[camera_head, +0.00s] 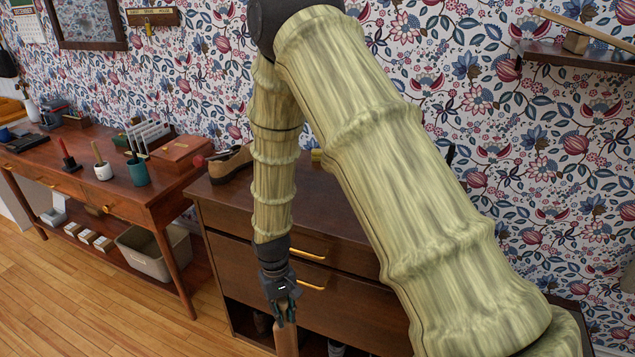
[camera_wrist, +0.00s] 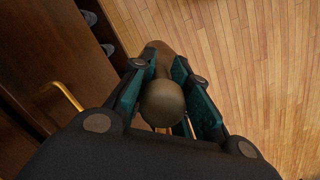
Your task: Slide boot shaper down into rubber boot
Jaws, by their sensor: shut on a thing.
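My gripper (camera_head: 284,313) hangs low in front of the dark wooden dresser, pointing down. It is shut on a brown wooden piece (camera_head: 287,341), which looks like the boot shaper and runs out of the bottom of the head view. In the wrist view, its rounded brown knob (camera_wrist: 162,103) sits between the two teal-padded fingers. More brown shows beyond the knob, and I cannot tell whether it is the same piece. I cannot make out the rubber boot for certain in either view.
The dresser (camera_head: 228,209) with brass handles stands close beside the gripper, with items in its open lower space. A tan shoe (camera_head: 231,164) lies on its top. A desk (camera_head: 117,182) with a teal cup (camera_head: 138,171) stands at left. The wooden floor (camera_wrist: 245,60) at right is clear.

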